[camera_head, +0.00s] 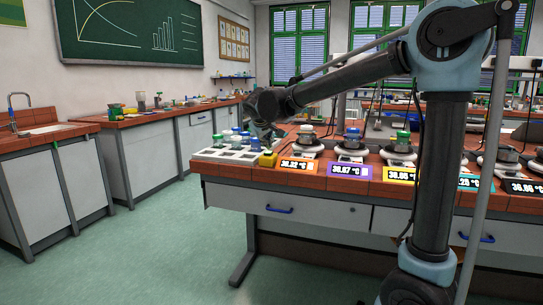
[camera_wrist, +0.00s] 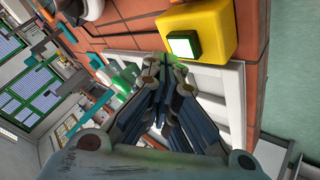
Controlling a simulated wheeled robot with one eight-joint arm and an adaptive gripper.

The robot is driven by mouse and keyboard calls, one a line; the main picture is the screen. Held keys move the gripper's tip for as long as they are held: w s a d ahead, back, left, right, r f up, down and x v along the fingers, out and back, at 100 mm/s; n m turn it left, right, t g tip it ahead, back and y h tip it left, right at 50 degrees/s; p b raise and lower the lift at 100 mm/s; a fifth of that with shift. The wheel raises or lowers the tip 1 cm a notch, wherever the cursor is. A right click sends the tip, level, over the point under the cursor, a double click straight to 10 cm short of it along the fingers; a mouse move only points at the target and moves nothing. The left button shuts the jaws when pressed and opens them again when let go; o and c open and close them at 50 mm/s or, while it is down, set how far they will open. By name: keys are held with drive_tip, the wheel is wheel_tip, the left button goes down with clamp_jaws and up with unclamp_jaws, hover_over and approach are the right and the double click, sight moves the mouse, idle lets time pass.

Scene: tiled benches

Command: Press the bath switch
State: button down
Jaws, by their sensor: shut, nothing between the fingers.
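The bath switch is a yellow box (camera_head: 267,160) at the near left corner of the tiled bench, beside a white rack. In the wrist view the yellow box (camera_wrist: 212,28) is at the top, and its square green-edged button (camera_wrist: 183,44) looks bright and pale. My gripper (camera_head: 277,138) is above the box in the head view. In the wrist view my gripper (camera_wrist: 162,68) is shut and empty, its tips just below the button in the picture. I cannot tell whether they touch the box.
The white rack (camera_head: 225,154) holds several colour-capped items close to the left of the switch. An orange display (camera_head: 299,166) and a purple display (camera_head: 349,171) stand to the right, with capped vessels behind. The bench's front edge (camera_head: 230,181) is close to the switch.

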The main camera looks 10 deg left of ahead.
drive_tip(key=shift+f, duration=0.75)
idle(0.9)
drive_tip(key=shift+r, duration=0.85)
drive_tip(key=shift+r, duration=2.45)
